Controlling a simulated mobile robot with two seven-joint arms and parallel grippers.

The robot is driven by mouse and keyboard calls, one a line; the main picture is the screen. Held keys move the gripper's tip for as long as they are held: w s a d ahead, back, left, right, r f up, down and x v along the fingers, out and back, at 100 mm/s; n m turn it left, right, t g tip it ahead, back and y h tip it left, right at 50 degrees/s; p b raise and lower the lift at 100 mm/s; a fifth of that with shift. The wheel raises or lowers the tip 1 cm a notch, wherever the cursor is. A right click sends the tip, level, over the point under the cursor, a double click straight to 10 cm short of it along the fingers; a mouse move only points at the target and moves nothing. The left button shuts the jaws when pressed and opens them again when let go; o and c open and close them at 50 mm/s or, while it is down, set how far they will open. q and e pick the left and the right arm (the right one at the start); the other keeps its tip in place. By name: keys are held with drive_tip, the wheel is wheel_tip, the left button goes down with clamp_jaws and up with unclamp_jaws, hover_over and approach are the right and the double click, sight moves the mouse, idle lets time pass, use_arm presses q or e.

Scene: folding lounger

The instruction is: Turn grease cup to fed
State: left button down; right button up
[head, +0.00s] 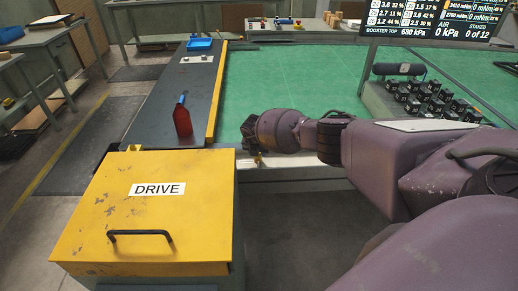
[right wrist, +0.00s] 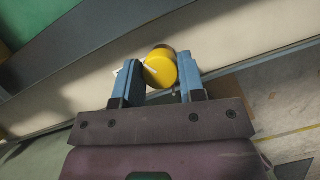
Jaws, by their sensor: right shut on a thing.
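The grease cup is a round yellow knob (right wrist: 160,68) on the pale side face of the green-topped table, seen in the right wrist view. A small white pointer shows at its left side. My right gripper (right wrist: 161,78) has its two blue fingers on either side of the cup and is shut on it. In the head view my right arm reaches in from the right to the table's front edge, and a bit of the yellow cup (head: 258,160) shows by the gripper (head: 249,152). No fed marking is readable. My left gripper is not in view.
A yellow box marked DRIVE (head: 120,225) with a black handle stands at front left. A rack of black blocks (head: 385,104) sits at right on the green tabletop (head: 300,85). A display hangs above.

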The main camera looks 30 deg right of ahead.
drive_tip(key=m+g, duration=0.1)
drive_tip(key=m, duration=0.1)
drive_tip(key=shift+a+f+m, duration=0.1)
drive_tip(key=shift+m, duration=0.3)
drive_tip(key=m+g+h, duration=0.1)
drive_tip(key=m, duration=0.1)
drive_tip(key=shift+f+m+b, duration=0.1)
drive_tip(key=shift+m+b, duration=0.3)
drive_tip(key=m+g+b, duration=0.1)
drive_tip(key=m, duration=0.2)
drive_tip(key=shift+w+f+b, duration=0.1)
drive_tip(key=shift+b, duration=0.2)
drive_tip(key=shift+m+g, duration=0.3)
drive_tip(key=shift+m, duration=0.2)
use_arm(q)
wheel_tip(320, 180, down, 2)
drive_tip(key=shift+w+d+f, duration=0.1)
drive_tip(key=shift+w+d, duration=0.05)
use_arm(e)
drive_tip(key=shift+m, duration=0.3)
use_arm(q)
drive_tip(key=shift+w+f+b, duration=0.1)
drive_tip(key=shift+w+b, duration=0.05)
drive_tip(key=shift+b, duration=0.2)
use_arm(e)
drive_tip(key=shift+m, duration=0.3)
